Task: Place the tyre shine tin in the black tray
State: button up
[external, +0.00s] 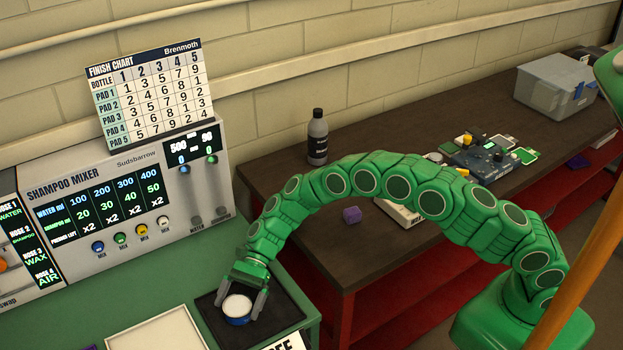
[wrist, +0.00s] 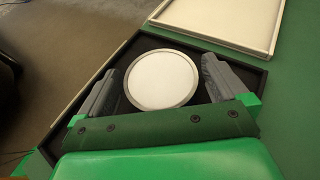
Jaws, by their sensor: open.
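A round tin (external: 237,308) with a white top and a blue side is in the black tray (external: 285,298) on the green bench. In the wrist view the tin (wrist: 162,79) shows its white top and grey rim, and the black tray (wrist: 258,78) lies beneath it. My gripper (external: 241,305) is open, with one finger on either side of the tin. In the wrist view small gaps seem to show between the tin and the fingers. Whether either finger touches it, I cannot tell. The tin appears upright; its label is not readable.
A white tray (external: 160,334) lies left of the black tray, with its edge also in the wrist view (wrist: 232,43). The shampoo mixer (external: 120,205) stands behind.

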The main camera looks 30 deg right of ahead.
jog(key=v, duration=1.1)
jog(key=shift+a, duration=0.1)
jog(key=shift+d+r, duration=0.2)
jog(key=shift+r, duration=0.1)
jog(key=s+d+r+n+t+h, duration=0.1)
jog(key=s+d+r+n+h, duration=0.15)
jog(key=s+d+r, duration=0.5)
jog(key=s+d+r+n+t+h, duration=0.1)
jog(key=s+d+r+n+h, duration=0.2)
jog(key=d+r, duration=0.9)
jog(key=s+d+n+t+h, duration=0.1)
jog(key=s+d+h, duration=0.1)
jog(key=s+d, duration=0.6)
jog(key=s+d+n+t+h, duration=0.1)
jog(key=s+d, duration=0.6)
jog(key=d, duration=0.8)
jog(key=s+d+n+t+h, duration=0.2)
jog(key=s+d, duration=0.6)
jog(key=d, duration=0.4)
jog(key=shift+s+r+n+h, duration=0.3)
jog(key=shift+r+n+h, duration=0.05)
jog(key=shift+n, duration=0.2)
